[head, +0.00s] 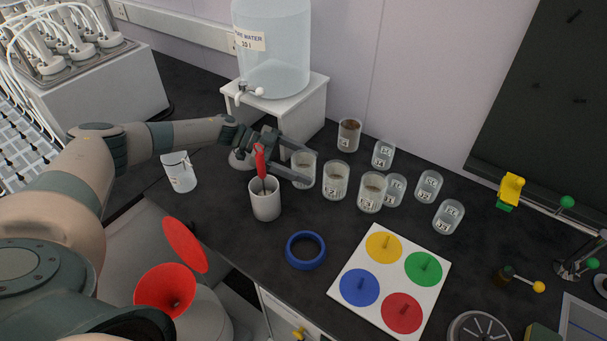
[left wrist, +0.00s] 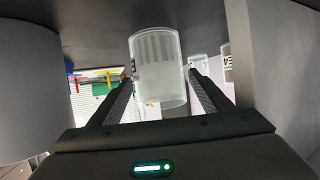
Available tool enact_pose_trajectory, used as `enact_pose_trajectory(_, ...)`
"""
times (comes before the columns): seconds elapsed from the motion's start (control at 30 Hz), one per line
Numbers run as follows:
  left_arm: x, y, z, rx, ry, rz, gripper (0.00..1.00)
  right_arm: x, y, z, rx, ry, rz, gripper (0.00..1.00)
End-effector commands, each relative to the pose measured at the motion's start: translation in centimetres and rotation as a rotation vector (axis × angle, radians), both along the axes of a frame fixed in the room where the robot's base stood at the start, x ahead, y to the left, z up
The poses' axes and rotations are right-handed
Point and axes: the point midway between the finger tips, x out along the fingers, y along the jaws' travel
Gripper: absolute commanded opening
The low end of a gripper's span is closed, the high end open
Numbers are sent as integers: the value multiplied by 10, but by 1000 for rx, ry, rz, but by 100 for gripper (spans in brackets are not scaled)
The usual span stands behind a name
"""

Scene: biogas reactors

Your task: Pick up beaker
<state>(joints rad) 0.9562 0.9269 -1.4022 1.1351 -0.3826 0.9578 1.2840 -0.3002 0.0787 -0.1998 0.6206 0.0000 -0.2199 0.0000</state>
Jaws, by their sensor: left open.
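Several clear beakers with labels stand on the dark bench. One beaker (head: 304,172) is just beyond my left gripper (head: 309,165) in the head view, partly covered by its fingers. In the left wrist view this beaker (left wrist: 158,65) appears between the fingertips of the left gripper (left wrist: 161,82), whose fingers are apart. I cannot tell whether either finger touches it. Other beakers stand to its right, including one marked 2 (head: 335,182), one marked 3 (head: 371,193) and one with brown contents (head: 348,136). My right gripper is out of view.
A white cup (head: 265,203) with a red-handled tool stands in front of the gripper. A water tank (head: 271,45) on a white stand (head: 303,108) is behind. A white jug (head: 179,172) is left. A blue ring (head: 306,250) and coloured-disc board (head: 346,291) lie nearer.

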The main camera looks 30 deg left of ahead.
Motion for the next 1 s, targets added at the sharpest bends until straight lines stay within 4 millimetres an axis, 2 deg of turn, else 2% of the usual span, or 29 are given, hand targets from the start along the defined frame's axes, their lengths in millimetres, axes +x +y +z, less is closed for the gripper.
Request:
enact_pose_trajectory(0.27,0,0,0,0,0,0,72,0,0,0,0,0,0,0)
enact_pose_trajectory(0.4,0,0,0,0,0,0,39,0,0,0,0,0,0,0)
enact_pose_trajectory(0.47,0,0,0,0,0,0,25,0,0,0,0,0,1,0)
enact_pose_trajectory(0.5,0,0,0,0,0,0,22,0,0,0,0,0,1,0)
enact_pose_trajectory(0.83,0,0,2,-1,-1,1,22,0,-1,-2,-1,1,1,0)
enact_pose_trajectory(1.0,1,1,10,0,-4,1,22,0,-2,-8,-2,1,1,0)
